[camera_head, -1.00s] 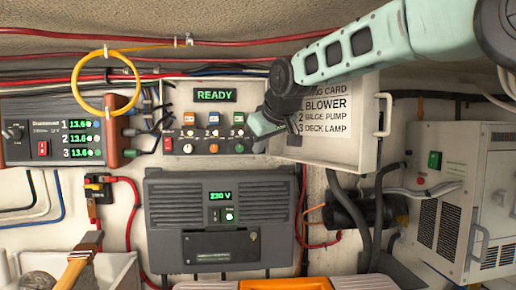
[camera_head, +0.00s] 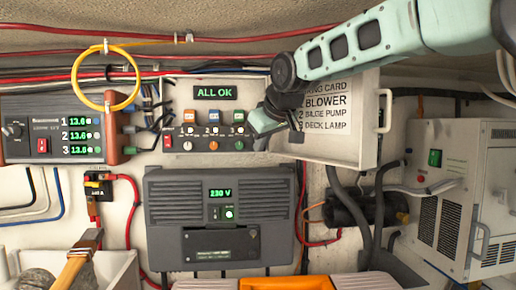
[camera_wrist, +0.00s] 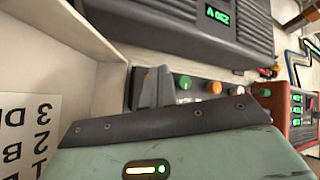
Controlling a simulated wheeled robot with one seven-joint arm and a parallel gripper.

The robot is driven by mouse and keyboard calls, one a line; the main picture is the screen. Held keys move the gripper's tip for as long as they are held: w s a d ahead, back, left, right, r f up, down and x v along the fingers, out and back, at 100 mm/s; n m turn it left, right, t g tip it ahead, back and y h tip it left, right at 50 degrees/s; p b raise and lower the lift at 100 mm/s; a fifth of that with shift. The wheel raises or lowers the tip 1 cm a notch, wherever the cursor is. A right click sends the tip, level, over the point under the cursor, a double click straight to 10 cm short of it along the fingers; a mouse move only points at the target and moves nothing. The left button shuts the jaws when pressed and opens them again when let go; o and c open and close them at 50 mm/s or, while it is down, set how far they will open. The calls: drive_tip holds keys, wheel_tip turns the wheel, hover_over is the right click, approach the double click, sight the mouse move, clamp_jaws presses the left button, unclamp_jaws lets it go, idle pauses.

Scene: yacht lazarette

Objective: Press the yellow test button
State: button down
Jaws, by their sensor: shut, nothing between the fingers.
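The control panel (camera_head: 172,128) on the back wall carries a display (camera_head: 215,93) reading "ALL OK", a row of small coloured switches and a row of round knobs. My gripper (camera_head: 258,138) is at the panel's right end, covering that part in the head view. In the wrist view my shut, empty gripper (camera_wrist: 155,88) points at the panel beside the green knob (camera_wrist: 184,82). A yellow-orange patch (camera_wrist: 147,75), probably the yellow test button, shows right behind the fingertips, mostly hidden. I cannot tell whether the fingers touch it.
An open white cover (camera_head: 358,148) with a label card (camera_head: 327,108) stands close right of my gripper. A grey inverter (camera_head: 220,218) is below the panel. A yellow cable loop (camera_head: 75,90) hangs left. A white machine (camera_head: 462,195) stands at right.

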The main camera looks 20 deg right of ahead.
drive_tip(key=s+b, duration=0.1)
drive_tip(key=s, duration=0.1)
drive_tip(key=s+a+b, duration=0.1)
drive_tip(key=s, duration=0.1)
drive_tip(key=shift+s+b, duration=0.3)
drive_tip(key=shift+s, duration=0.1)
idle(1.0)
